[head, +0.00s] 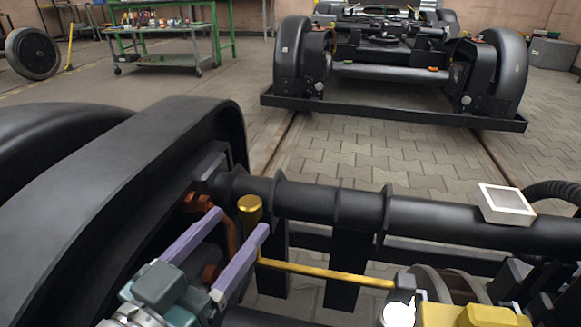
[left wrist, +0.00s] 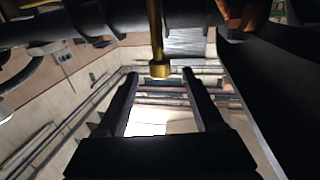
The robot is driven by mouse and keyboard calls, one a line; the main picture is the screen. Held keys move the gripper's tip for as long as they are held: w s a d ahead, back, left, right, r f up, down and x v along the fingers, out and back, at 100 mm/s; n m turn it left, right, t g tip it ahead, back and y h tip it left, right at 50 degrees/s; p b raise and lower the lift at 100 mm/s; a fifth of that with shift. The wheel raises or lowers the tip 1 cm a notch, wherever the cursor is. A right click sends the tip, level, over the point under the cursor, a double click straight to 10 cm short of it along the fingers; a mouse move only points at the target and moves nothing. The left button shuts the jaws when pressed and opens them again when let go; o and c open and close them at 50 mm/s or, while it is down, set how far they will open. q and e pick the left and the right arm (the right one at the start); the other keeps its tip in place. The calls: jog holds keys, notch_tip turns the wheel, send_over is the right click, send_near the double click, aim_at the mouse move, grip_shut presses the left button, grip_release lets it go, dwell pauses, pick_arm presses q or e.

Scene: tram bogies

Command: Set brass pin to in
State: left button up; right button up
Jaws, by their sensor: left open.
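The brass pin (head: 250,204) has a round knob on top and stands upright beside the black axle tube, close to the big dark wheel cover. A thin brass rod (head: 325,270) runs right from near its foot. My left gripper (head: 241,222) is open, with its two purple fingers pointing at the knob, one on either side of it. In the left wrist view, the brass pin (left wrist: 156,35) ends in its knob between the tips of the dark fingers (left wrist: 161,76). I cannot tell whether a finger touches it. My right gripper is not in view.
The black axle tube (head: 345,207) crosses just behind the pin, and the wheel cover (head: 130,190) is close on the left. An orange-brown bent part (head: 231,235) is beside the fingers. A white-topped box (head: 507,203) sits on the tube. Another bogie (head: 390,75) stands farther back.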

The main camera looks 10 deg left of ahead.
aim_at(244, 217)
pick_arm(q)
jog(key=b+x, duration=0.1)
jog(key=x, duration=0.4)
jog(key=shift+c, duration=0.2)
grip_shut()
dwell(0.3)
dwell(0.8)
